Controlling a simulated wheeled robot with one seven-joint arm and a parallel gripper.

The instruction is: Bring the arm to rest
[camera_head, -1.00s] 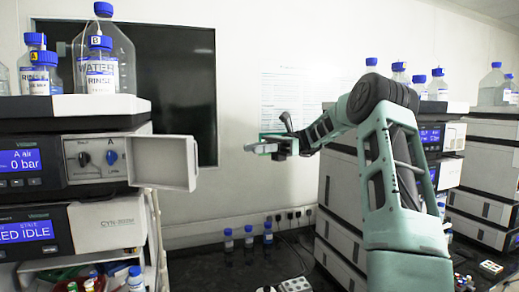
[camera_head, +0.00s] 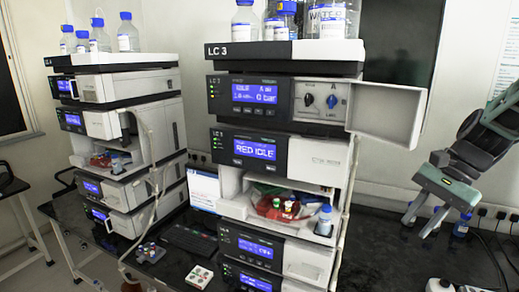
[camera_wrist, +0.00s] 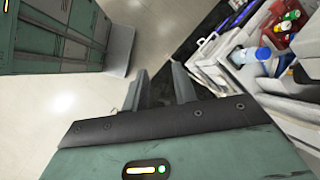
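My gripper (camera_head: 418,225) is at the right of the head view, in front of the wall and over the dark bench, with its fingers pointing down and to the left. In the wrist view my gripper (camera_wrist: 159,82) shows two grey fingers standing apart with nothing between them. The green arm links behind it run out of the head view at the right edge. Part of my arm is cut off there.
An instrument stack (camera_head: 270,150) stands left of my gripper, its upper door (camera_head: 388,113) swung open. Its open bay holds a blue-capped bottle (camera_head: 324,221), also in the wrist view (camera_wrist: 250,55), and a red tray (camera_wrist: 270,20). Another stack (camera_head: 130,160) stands further left.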

